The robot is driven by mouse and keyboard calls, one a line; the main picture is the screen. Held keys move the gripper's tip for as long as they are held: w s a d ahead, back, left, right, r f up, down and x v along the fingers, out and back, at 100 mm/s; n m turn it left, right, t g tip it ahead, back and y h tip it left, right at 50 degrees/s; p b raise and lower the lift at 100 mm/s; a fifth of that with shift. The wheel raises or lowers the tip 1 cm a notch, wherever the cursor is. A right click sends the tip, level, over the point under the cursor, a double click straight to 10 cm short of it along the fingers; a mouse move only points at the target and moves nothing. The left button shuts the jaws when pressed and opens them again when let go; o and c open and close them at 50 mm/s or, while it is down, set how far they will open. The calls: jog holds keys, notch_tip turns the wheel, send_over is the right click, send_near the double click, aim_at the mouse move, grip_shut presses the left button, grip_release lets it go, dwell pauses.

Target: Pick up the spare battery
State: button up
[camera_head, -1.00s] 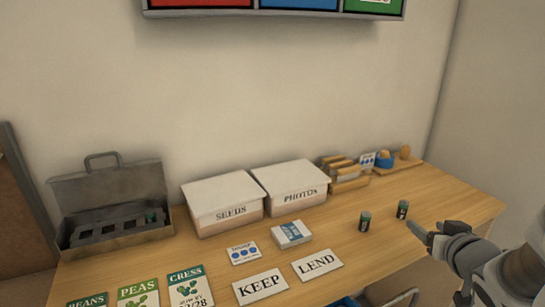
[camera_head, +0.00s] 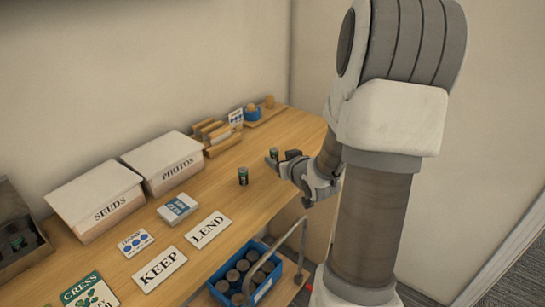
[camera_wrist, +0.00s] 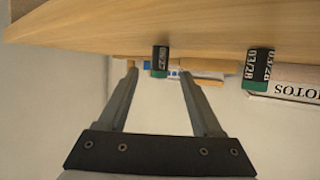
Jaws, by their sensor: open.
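Two small dark green-and-black batteries stand upright on the wooden table. The farther battery (camera_head: 273,153) is beside the fingertips of my gripper (camera_head: 282,160); the nearer battery (camera_head: 243,176) stands apart to the left. In the wrist view, which looks upside down, one battery (camera_wrist: 160,62) appears between the two spread fingers (camera_wrist: 159,76), near their tips, with no visible contact. The other battery (camera_wrist: 258,69) is outside the fingers at right, with "03/28" on its label. My gripper is open and empty. I cannot tell which battery is the spare.
SEEDS (camera_head: 95,200) and PHOTOS (camera_head: 163,161) boxes stand along the wall. KEEP (camera_head: 160,269) and LEND (camera_head: 209,229) cards lie in front. A blue basket (camera_head: 222,298) of dark cylinders with a raised handle is below the table's front edge. A wooden rack (camera_head: 217,136) stands behind.

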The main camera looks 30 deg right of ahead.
aim_at(276, 154)
jog(key=b+x, duration=0.1)
jog(key=x, duration=0.4)
jog(key=shift+w+d, duration=0.15)
jog(key=shift+w, duration=0.25)
grip_shut()
